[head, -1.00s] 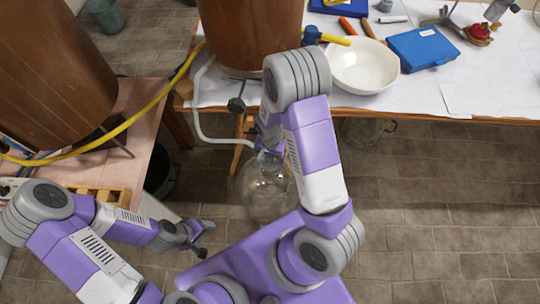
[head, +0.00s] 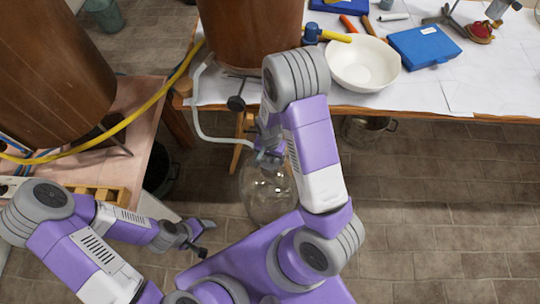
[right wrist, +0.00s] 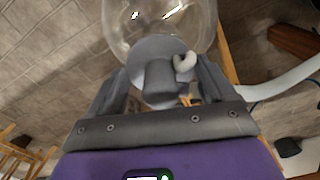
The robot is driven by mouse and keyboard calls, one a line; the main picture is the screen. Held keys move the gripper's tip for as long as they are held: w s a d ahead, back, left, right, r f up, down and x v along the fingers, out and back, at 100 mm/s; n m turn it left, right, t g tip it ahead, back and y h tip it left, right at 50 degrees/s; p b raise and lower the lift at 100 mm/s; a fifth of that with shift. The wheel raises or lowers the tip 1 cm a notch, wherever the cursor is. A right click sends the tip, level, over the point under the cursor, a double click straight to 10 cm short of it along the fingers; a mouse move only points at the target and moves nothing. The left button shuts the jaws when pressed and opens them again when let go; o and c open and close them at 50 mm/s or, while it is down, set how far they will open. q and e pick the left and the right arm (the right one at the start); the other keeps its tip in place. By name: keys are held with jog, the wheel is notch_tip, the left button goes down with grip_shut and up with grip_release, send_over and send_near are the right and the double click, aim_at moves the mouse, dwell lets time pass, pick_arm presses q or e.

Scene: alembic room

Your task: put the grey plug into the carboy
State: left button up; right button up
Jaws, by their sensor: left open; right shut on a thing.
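The clear glass carboy (head: 268,192) stands on the floor in front of the long table, below my right gripper (head: 268,156). Its round body also shows at the top of the right wrist view (right wrist: 160,22). My right gripper is shut on the grey plug (right wrist: 160,72), which has a short white bent piece on its top. The plug overlaps the carboy in the right wrist view; its lower end and the carboy's mouth are hidden, so I cannot tell whether it is in the mouth. My left gripper (head: 205,237) is open and empty, left of the carboy.
A pale hose (head: 200,115) hangs from the table and runs close to my right gripper. The long table (head: 455,95) holds a white bowl (head: 362,64), a blue case (head: 424,47) and a brown barrel (head: 250,35). A yellow hose (head: 130,122) crosses at left.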

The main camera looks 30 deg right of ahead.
jog(key=shift+f+b, duration=0.6)
jog(key=shift+f, duration=0.45)
dwell(2.3)
jog(key=o, duration=0.9)
jog(key=shift+r, duration=0.1)
jog(key=shift+r+p, duration=3.15)
jog(key=shift+r, duration=0.3)
jog(key=s+a+f+n+y, duration=0.2)
jog(key=s+a+f+n, duration=0.1)
jog(key=s+a, duration=0.2)
jog(key=s+a+f+n+y, duration=0.2)
jog(key=s+a, duration=0.3)
jog(key=a, duration=0.3)
jog(key=shift+s+f+n+t, duration=0.35)
jog(key=shift+f+n, duration=0.4)
jog(key=shift+n, duration=0.15)
